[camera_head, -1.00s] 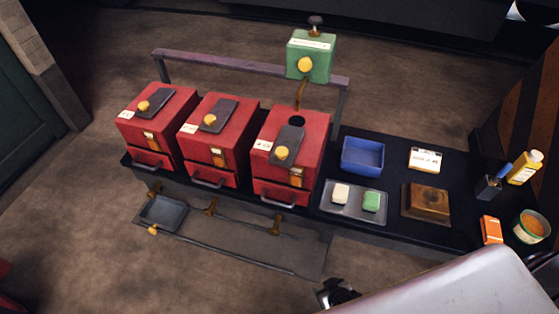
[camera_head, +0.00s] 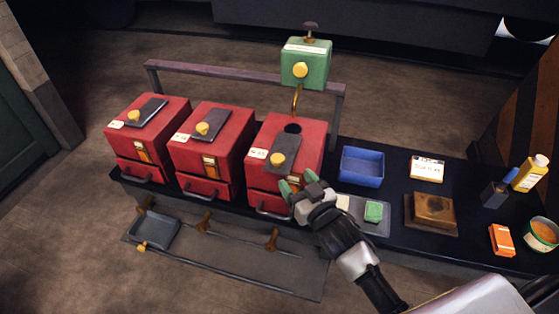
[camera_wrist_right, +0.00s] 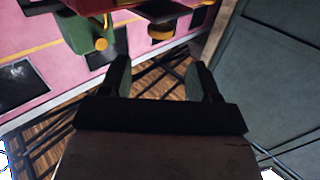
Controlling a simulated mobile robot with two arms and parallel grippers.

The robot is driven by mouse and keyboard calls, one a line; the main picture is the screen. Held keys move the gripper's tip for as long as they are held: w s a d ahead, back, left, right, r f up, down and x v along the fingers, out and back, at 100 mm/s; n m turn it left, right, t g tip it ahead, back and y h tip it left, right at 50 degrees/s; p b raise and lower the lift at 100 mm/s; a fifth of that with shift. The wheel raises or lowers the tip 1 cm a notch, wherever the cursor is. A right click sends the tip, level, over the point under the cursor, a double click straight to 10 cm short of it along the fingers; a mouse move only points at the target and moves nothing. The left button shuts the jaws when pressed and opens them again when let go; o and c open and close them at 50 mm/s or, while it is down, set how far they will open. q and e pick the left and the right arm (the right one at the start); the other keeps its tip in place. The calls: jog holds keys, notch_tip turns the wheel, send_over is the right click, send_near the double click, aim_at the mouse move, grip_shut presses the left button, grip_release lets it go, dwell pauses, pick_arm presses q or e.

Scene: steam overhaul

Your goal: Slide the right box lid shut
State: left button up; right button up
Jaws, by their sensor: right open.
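The right box (camera_head: 312,142) is the rightmost of three red boxes in the head view. Its dark grey lid (camera_head: 289,142) sits toward the front of the top, leaving a round dark hole (camera_head: 292,128) uncovered behind it. A yellow knob (camera_head: 277,159) stands on the lid's front part. My right gripper (camera_head: 297,182) is open and empty, its green-tipped fingers in front of the box's right front corner, below the knob in the picture. Its open fingers also show in the right wrist view (camera_wrist_right: 158,80). My left gripper is not in view.
A green box (camera_head: 306,65) with a yellow knob and a hooked pipe hangs from a rail behind the right box. The middle red box (camera_head: 225,128) stands close on the left. A blue tray (camera_head: 362,167) and a soap tray (camera_head: 378,226) lie to the right.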

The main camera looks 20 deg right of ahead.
aim_at(281, 162)
jog(key=w, duration=0.3)
jog(key=w+a, duration=0.1)
jog(key=w, duration=0.4)
jog(key=shift+w+a+p, duration=0.3)
jog(key=shift+w+a, duration=0.05)
grip_shut()
jog(key=shift+w+d+f+b, duration=0.15)
jog(key=shift+w+d, duration=0.35)
jog(key=shift+w, duration=0.25)
jog(key=shift+w+d+r+b, duration=0.15)
jog(key=shift+w+d, duration=0.35)
jog(key=shift+w, duration=0.25)
jog(key=shift+f, duration=0.1)
jog(key=shift+s, duration=0.1)
grip_release()
